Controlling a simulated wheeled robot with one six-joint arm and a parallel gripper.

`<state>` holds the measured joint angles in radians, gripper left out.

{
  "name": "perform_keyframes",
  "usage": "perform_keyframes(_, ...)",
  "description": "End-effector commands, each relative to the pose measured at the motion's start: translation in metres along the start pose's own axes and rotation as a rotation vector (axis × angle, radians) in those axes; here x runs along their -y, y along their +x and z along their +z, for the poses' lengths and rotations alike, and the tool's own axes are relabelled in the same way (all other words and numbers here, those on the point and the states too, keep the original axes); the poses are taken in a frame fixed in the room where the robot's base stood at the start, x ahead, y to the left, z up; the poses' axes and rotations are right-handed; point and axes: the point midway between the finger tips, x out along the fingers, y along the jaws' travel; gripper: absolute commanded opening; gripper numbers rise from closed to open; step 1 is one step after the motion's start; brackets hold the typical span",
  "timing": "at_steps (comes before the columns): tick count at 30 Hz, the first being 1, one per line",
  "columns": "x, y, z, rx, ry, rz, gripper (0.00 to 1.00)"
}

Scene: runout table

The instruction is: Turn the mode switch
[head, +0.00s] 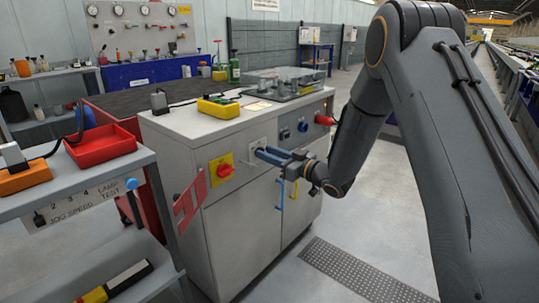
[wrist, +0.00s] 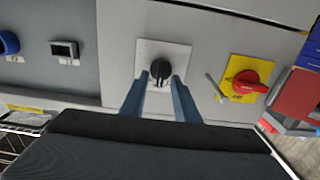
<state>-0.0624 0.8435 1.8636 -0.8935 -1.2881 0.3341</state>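The mode switch is a black knob (wrist: 161,70) on a square white plate (wrist: 177,52), in the upper middle of the wrist view. In the head view the plate (head: 254,147) shows on the front of the grey cabinet (head: 225,222); the knob there is hidden by my gripper (head: 262,154). In the wrist view my gripper (wrist: 160,78) is open, with one blue finger on each side of the knob. The fingertips are close to the knob's sides; I cannot tell whether they touch it.
A red knob on a yellow plate (wrist: 233,94) sits right of the switch in the wrist view, left of it in the head view (head: 224,170). A red hinged plate (head: 189,203) sticks out nearby. A shelf with a red tray (head: 100,147) stands at left. Floor right of the cabinet is clear.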

Motion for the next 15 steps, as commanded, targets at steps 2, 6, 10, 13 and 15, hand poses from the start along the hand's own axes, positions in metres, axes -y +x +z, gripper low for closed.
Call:
perform_keyframes(2,0.0001,-0.0001,0.0000,0.000,0.000,0.000,0.26)
perform_keyframes(6,0.0001,-0.0002,0.0000,0.000,0.000,0.000,0.03)
perform_keyframes(10,0.0002,-0.0003,0.0000,0.000,0.000,0.000,0.00)
perform_keyframes(13,0.0002,-0.0003,0.0000,0.000,-0.003,0.000,0.00)
perform_keyframes(15,0.0004,-0.0003,0.0000,0.000,-0.012,0.000,0.00)
